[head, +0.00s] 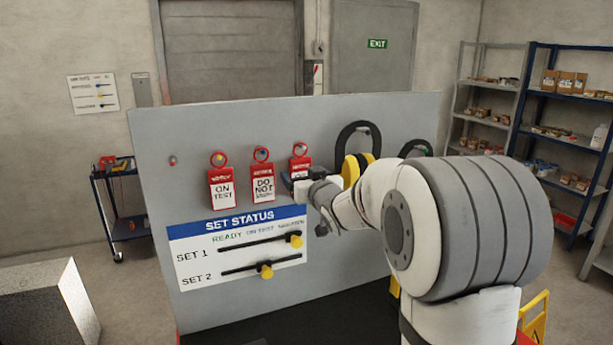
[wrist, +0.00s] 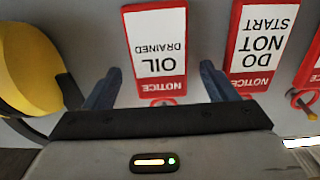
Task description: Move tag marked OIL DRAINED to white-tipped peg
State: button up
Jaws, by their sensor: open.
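The OIL DRAINED tag (wrist: 158,45), red with a white label, hangs on the grey board and appears upside down in the wrist view. I cannot make out a white-tipped peg.
The DO NOT START tag (head: 262,184) hangs close beside, and the ON TEST tag (head: 221,190) further left. A yellow object with a black handle (head: 352,168) is close on the right. The SET STATUS panel (head: 238,247) with yellow sliders lies below.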

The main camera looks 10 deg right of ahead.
jog(key=shift+s, duration=0.1)
jog(key=s+f+g+h, duration=0.1)
jog(key=s+f+g, duration=0.3)
jog(key=s, duration=0.9)
jog(key=s+f+m+g+h+b, duration=0.1)
jog(key=s+f+g, duration=0.4)
jog(key=s, duration=0.9)
jog(key=s+d+f+m+g+h+b, duration=0.1)
jog(key=s+f+g, duration=0.4)
jog(key=s, duration=0.8)
notch_tip(320, 180, down, 3)
jog(key=shift+s, duration=0.3)
